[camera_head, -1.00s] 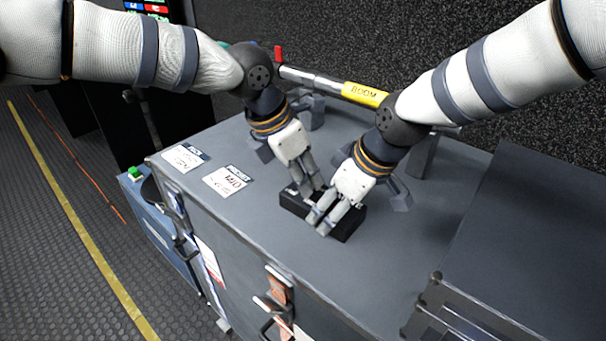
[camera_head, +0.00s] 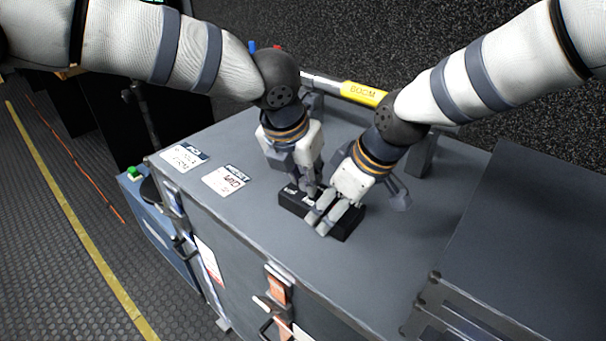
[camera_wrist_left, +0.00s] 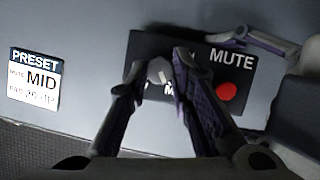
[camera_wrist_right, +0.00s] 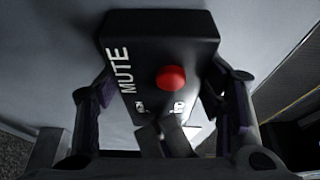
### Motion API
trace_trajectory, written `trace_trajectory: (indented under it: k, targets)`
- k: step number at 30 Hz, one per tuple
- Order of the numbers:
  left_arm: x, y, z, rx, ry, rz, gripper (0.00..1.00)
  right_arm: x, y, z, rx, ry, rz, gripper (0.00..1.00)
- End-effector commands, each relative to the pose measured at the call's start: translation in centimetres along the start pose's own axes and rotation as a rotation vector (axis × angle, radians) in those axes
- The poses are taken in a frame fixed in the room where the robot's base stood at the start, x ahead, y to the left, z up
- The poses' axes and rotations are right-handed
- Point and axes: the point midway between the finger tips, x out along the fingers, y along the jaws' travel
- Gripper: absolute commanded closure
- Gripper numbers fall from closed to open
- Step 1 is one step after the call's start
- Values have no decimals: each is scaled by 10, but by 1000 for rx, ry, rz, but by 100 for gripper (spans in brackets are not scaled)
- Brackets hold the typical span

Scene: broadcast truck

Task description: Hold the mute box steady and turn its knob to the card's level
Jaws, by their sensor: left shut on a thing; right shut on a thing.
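The black mute box (camera_head: 346,225) lies on top of the grey case. Its MUTE lettering and red button show in the left wrist view (camera_wrist_left: 228,91) and in the right wrist view (camera_wrist_right: 170,78). My right gripper (camera_head: 322,221) is shut across the box's button end, one finger on each side. My left gripper (camera_head: 311,190) is shut on the knob (camera_wrist_left: 159,70), a grey knob with a pale pointer line, at the box's other end. The fingers partly hide the level marks. The preset card (camera_head: 224,180) reads MID; it also shows in the left wrist view (camera_wrist_left: 34,80).
A second white card (camera_head: 184,157) lies left of the preset card. A boom pole with a yellow BOOM label (camera_head: 363,93) rests along the back of the case. A dark raised case (camera_head: 520,220) stands at the right. The grey top (camera_head: 245,215) in front of the box is clear.

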Motion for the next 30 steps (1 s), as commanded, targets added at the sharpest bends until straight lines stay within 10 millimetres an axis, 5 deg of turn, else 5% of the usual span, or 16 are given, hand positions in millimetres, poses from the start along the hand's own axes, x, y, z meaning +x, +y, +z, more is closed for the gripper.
trace_trajectory:
  k: [28, 29, 30]
  targets:
    - [1, -2, 0, -183, 1, 75, 100, 0, 0, 0, 1, 0, 0, 75]
    - [1, -2, 0, -183, 1, 75, 75, 0, 0, 0, 1, 0, 0, 75]
    - [1, -2, 0, -183, 1, 75, 66, 0, 0, 0, 1, 0, 0, 75]
